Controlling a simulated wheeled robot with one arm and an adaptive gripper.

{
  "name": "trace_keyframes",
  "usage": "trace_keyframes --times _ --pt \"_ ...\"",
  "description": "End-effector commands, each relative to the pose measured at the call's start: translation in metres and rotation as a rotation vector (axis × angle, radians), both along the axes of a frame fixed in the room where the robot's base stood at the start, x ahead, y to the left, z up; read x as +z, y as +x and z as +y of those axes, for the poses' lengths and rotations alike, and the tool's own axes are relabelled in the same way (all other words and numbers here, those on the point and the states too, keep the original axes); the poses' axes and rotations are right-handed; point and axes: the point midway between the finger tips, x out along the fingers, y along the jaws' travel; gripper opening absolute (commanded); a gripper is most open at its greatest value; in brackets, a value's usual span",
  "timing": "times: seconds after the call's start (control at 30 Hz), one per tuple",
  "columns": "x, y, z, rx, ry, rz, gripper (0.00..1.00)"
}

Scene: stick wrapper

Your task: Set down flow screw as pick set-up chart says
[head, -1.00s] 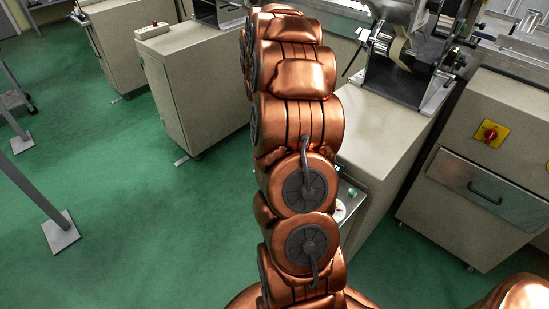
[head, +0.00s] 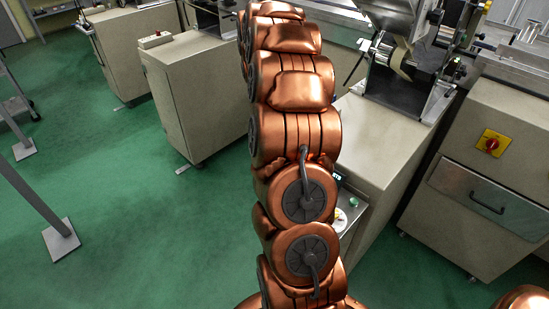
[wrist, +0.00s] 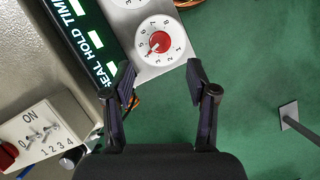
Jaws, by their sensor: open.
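My gripper (wrist: 160,78) is open and empty in the wrist view, its two dark fingers apart. A white round dial (wrist: 143,29) with printed numbers and a red centre knob (wrist: 159,42) shows just beyond the gap between the fingertips. The knob's pointer is toward the lower left. I cannot tell whether this dial is the flow screw, and no thing is labelled so. I see no readable set-up chart. In the head view my arm hides the gripper; a small control panel (head: 350,208) shows beside the arm.
A lit display (wrist: 85,45) reading "SEAL HOLD TIME" is left of the dial. A white switch box (wrist: 48,130) marked ON is at lower left. Machine cabinets (head: 205,95) stand behind. Green floor (head: 130,220) is open at left, with a metal stand (head: 60,240).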

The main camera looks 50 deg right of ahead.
Motion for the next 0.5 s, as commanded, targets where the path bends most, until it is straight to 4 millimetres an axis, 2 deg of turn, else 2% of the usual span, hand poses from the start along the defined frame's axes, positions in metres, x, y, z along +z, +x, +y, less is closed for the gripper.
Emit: trace_keyframes --times 0.2,0.5 --pt "0.026 0.010 -0.005 0.000 -0.001 -0.002 0.58" --pt "0.045 0.017 -0.008 0.000 0.000 0.000 0.58"
